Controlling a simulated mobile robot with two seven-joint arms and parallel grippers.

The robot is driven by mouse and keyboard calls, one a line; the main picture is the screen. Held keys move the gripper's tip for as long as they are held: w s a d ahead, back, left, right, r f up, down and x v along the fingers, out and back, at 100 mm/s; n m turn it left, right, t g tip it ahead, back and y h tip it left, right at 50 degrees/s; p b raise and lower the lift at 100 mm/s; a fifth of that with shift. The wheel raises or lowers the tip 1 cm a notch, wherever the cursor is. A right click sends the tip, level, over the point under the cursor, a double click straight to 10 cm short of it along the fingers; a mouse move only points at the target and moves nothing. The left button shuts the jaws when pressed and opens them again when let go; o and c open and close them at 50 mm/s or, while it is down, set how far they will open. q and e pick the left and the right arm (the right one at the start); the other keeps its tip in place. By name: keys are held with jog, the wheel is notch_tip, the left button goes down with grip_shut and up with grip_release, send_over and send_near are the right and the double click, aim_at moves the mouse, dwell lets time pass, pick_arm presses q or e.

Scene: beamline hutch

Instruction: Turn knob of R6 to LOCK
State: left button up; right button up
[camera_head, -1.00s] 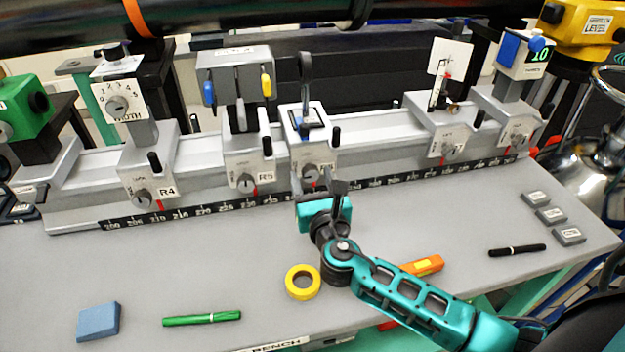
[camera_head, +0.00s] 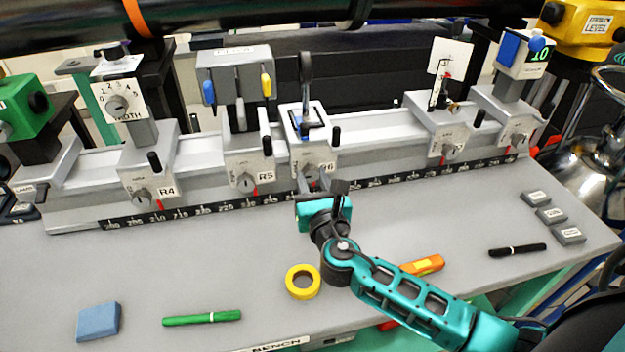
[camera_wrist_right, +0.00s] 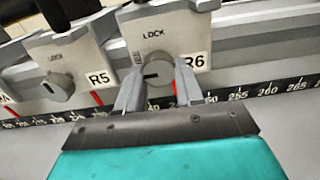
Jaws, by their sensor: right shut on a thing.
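The R6 carrier (camera_head: 316,141) stands on the rail in the middle of the head view, with its R6 label partly covered by my gripper. Its round grey knob (camera_wrist_right: 156,75) shows in the right wrist view, with a dark pointer mark lying roughly sideways, towards the left. The word LOCK (camera_wrist_right: 154,36) is printed above the knob. My right gripper (camera_wrist_right: 159,88) is shut on the knob, one finger on each side of it. In the head view the right gripper (camera_head: 319,187) reaches up to the front of R6. My left gripper is not in view.
The R5 carrier (camera_head: 247,166) with its own knob (camera_wrist_right: 58,87) stands close on the left. R4 (camera_head: 147,180) is further left along the rail. Yellow tape (camera_head: 290,284), a green pen (camera_head: 202,318) and a blue block (camera_head: 98,321) lie on the bench.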

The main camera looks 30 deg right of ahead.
jog(key=m+b, duration=0.1)
jog(key=m, duration=0.3)
jog(key=shift+a+m+b, duration=0.15)
jog(key=shift+m+b, duration=0.15)
jog(key=shift+m, duration=0.1)
jog(key=m+b, duration=0.1)
jog(key=m, duration=0.3)
jog(key=shift+m, duration=0.3)
jog(key=m+b, duration=0.1)
jog(key=m, duration=0.2)
jog(key=m+b, duration=0.1)
jog(key=m, duration=0.2)
jog(key=shift+a+r, duration=0.1)
jog(key=shift+r, duration=0.1)
jog(key=shift+w+r+m+b, duration=0.1)
jog(key=shift+m+b, duration=0.2)
jog(key=shift+m, duration=1.1)
jog(key=o, duration=1)
